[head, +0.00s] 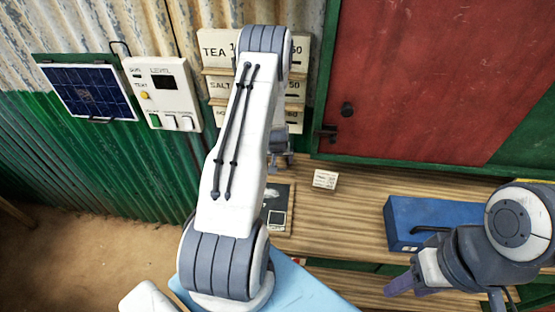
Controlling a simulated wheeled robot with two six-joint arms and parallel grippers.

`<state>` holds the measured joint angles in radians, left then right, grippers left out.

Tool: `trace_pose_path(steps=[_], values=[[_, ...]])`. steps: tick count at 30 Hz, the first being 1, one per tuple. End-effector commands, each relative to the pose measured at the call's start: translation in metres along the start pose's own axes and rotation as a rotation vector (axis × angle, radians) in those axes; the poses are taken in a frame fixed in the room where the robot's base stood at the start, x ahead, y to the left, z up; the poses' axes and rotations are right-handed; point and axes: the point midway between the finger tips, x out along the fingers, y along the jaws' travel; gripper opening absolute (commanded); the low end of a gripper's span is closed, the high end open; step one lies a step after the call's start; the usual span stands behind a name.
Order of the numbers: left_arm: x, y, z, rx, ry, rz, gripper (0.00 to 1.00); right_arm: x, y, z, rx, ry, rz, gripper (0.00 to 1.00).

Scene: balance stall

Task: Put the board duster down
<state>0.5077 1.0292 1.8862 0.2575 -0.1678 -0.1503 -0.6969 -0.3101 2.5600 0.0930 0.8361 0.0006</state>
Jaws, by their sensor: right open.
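I cannot make out the board duster in the head view. My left arm rises through the middle of the picture and bends over at the top. My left gripper (281,160) shows only in part behind that arm, in front of the price board (218,48) and above the counter. Its fingers and anything between them are mostly hidden. My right gripper (405,284) is at the lower right, open, in front of the counter edge and near the blue box (400,222). I see nothing held in it.
The wooden counter (350,215) carries a small white card (325,179) and a dark flat item (279,205) partly behind my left arm. Bare counter lies between card and blue box. A red door (430,80) stands behind. A solar panel (88,92) and white control box (165,95) hang left.

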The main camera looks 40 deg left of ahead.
Motion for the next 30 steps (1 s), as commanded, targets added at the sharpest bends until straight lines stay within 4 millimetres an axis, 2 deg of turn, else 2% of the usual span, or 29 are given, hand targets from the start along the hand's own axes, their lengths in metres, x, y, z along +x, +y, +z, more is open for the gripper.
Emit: trace_pose_path(steps=[3, 14, 15, 21, 30], values=[[0.007, 0.0, 0.003, 0.0, 0.0, 0.0, 1.0, 0.006, 0.0, 0.0, 0.0, 0.0, 0.0, 0.5], [-0.052, 0.0, 0.004, 0.0, 0.006, 0.001, 1.0, 0.021, 0.002, 0.001, 0.003, 0.0, 0.0, 0.5], [-0.064, 0.0, 0.002, 0.0, 0.006, 0.0, 1.0, 0.015, 0.001, 0.001, 0.003, -0.001, 0.0, 0.5], [-0.094, 0.0, 0.004, 0.001, 0.002, 0.0, 1.0, 0.007, 0.001, 0.0, 0.002, 0.0, 0.0, 0.5], [-0.102, 0.0, 0.005, 0.001, 0.001, 0.0, 1.0, 0.006, 0.0, 0.0, 0.001, 0.0, 0.0, 0.5]])
